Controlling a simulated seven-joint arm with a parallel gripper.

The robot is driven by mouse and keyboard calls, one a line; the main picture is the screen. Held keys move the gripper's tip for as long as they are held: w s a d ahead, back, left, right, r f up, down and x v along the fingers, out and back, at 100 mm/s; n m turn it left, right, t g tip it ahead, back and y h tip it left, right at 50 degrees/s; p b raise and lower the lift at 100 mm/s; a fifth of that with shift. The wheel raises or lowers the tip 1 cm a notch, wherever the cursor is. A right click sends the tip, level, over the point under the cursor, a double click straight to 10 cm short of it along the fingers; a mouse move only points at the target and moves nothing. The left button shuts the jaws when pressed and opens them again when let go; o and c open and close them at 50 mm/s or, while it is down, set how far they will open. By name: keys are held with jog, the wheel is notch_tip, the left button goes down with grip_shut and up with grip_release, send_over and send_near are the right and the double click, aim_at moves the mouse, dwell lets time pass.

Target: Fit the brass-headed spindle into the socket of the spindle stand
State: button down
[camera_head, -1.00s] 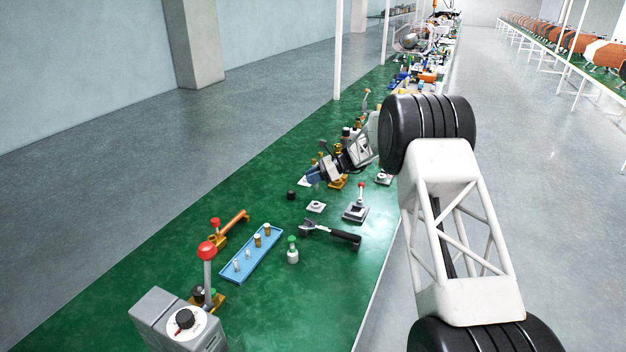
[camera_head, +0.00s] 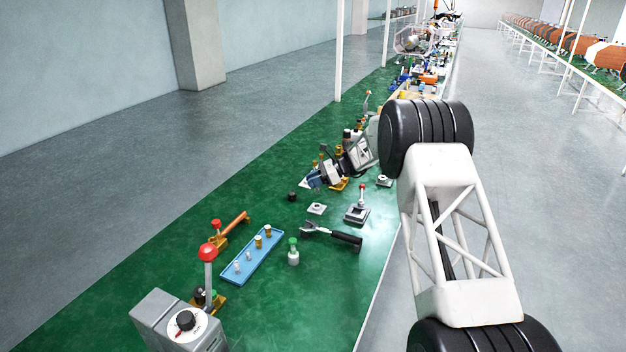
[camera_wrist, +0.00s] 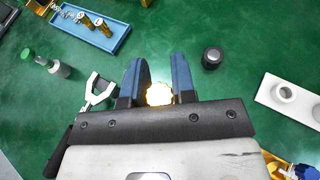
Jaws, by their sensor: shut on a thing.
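My gripper (camera_wrist: 159,88) has blue fingers shut on the brass-headed spindle, whose bright gold knurled head (camera_wrist: 159,95) shows between them in the wrist view. The spindle's shaft below the head is hidden. In the head view my gripper (camera_head: 314,180) hangs above the green bench, and the spindle cannot be made out. A pale plate with a raised round socket, likely the spindle stand (camera_wrist: 283,92), lies right of my gripper in the wrist view.
A small black cylinder (camera_wrist: 211,58) stands between my gripper and the plate. A fork-ended tool with a black handle (camera_head: 332,235), a green-capped bottle (camera_head: 293,252) and a blue tray (camera_head: 252,257) lie nearby. A red-knobbed lever on a grey base (camera_head: 357,215) stands right.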

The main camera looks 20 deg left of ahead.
jog(key=shift+f, duration=2.3)
jog(key=c, duration=1.6)
grip_release()
grip_shut()
jog(key=shift+f, duration=1.25)
jog(key=o, duration=0.7)
grip_release()
jog(key=shift+o, duration=0.2)
jog(key=shift+w+d, duration=0.1)
jog(key=shift+d, duration=0.05)
jog(key=shift+v, duration=2.8)
